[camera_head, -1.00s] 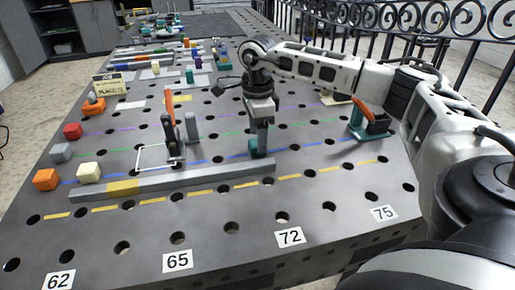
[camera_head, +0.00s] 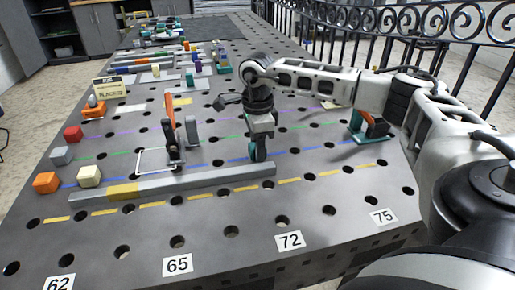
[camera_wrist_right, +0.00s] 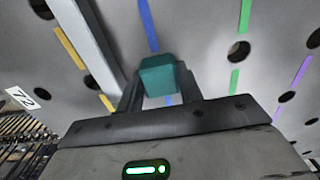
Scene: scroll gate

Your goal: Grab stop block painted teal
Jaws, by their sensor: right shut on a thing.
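The teal stop block (camera_wrist_right: 158,75) sits between the two fingers of my right gripper in the right wrist view. My right gripper (camera_head: 258,152) is shut on it, low over the table at the far right end of the long grey bar. In the head view the fingers largely cover the block, and only slivers of teal show. My right gripper also shows in the right wrist view (camera_wrist_right: 158,98). My left gripper is not in view.
The long grey bar (camera_head: 200,182) with a yellow section lies just left of the gripper. An orange-and-grey upright fixture (camera_head: 172,138) stands left, and a teal-based orange fixture (camera_head: 369,126) right. Orange (camera_head: 46,182) and cream (camera_head: 89,176) cubes lie far left.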

